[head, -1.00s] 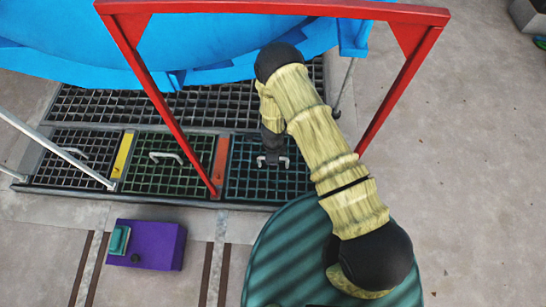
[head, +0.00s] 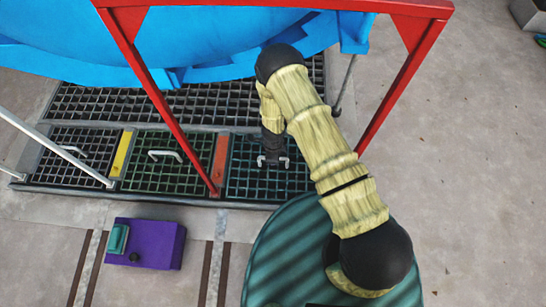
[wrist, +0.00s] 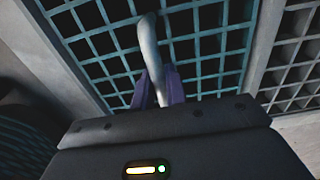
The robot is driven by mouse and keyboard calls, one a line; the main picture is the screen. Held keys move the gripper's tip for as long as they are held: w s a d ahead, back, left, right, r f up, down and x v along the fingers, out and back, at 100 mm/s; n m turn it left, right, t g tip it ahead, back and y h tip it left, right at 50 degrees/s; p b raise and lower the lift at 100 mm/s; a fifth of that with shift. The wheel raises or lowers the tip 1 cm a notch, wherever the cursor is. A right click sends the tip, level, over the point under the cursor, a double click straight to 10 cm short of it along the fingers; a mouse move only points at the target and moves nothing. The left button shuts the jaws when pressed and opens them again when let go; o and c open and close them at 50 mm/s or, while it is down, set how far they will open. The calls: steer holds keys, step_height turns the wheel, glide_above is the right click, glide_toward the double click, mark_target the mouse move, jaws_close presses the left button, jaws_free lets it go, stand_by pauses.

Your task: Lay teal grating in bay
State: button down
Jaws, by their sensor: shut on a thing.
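The teal grating (head: 297,183) is the right-hand panel of the front row in the head view, right of the orange strip. It looks level in or just over the right bay; whether it sits flush I cannot tell. In the wrist view the teal grating (wrist: 100,44) fills the upper middle, with its pale bent handle (wrist: 149,38). My gripper (wrist: 157,88) has its purple fingers shut on this handle. In the head view my gripper (head: 272,161) is over the panel's upper middle, partly hidden by my wrist.
A green grating (head: 165,178) with a handle lies left of the orange strip (head: 219,158). A yellow strip (head: 122,154) parts it from a dark grating. A red frame (head: 398,85) stands around my arm. The blue vessel (head: 215,40) overhangs the back. A purple box (head: 155,248) is front left.

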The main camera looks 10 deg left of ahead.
steer(key=c, duration=1.3)
jaws_free()
steer(key=shift+c, duration=0.2)
steer(key=shift+f, duration=0.1)
step_height(320, 180, up, 18)
steer(key=p, duration=0.8)
steer(key=shift+f+p, duration=0.25)
steer(key=shift+p, duration=0.05)
